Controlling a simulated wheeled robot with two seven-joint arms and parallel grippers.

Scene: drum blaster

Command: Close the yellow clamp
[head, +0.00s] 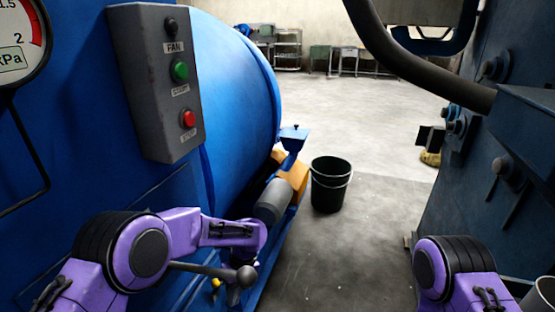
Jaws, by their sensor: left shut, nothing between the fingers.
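A small yellow piece (215,284) shows low on the blue machine, just left of my left gripper. It may be part of the yellow clamp, but it is too small and too covered to tell whether it is open or closed. My left gripper (234,296) points down at the bottom of the head view, beside the blue drum's base. It is shut with nothing in it, and partly hidden behind a grey rod with a ball end (246,277). My right arm shows at the lower right, but its gripper is out of view.
The blue drum (235,80) fills the left, with a grey control box (158,80) on its front. A black bucket (330,184) stands on the floor beyond the orange housing (294,174). A dark blue machine (500,140) stands at right.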

